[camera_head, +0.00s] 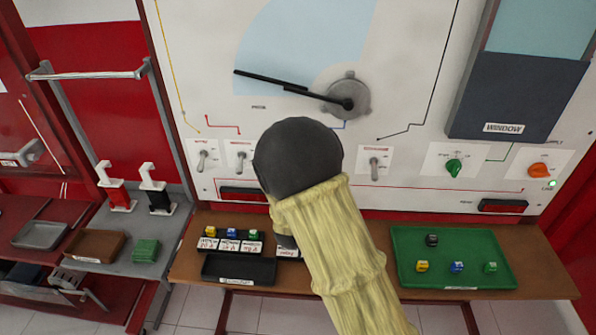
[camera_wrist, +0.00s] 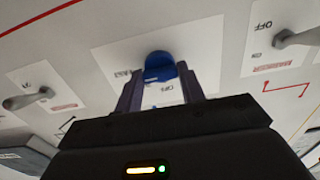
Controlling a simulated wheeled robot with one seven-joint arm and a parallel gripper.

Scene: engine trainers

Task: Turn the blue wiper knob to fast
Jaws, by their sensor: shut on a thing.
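The blue wiper knob (camera_wrist: 160,66) sits on a white label plate (camera_wrist: 112,55) on the panel, seen in the wrist view. Part of the word FAST shows to the left of the knob and OFF shows below it. My gripper (camera_wrist: 162,80) has its two fingers on either side of the knob, shut on it. In the head view my arm and dark wrist cover the knob and the fingers. The wiper arm (camera_head: 275,80) on its grey hub (camera_head: 348,97) points left and slightly up across a light blue windscreen area (camera_head: 305,45).
Toggle switches flank the knob: one at left (camera_wrist: 28,101) and one at right (camera_wrist: 298,38) in the wrist view. A green knob (camera_head: 454,168) and an orange knob (camera_head: 539,170) are further right. Below, a wooden shelf (camera_head: 350,272) holds a green tray (camera_head: 404,277) and a black tray (camera_head: 239,270).

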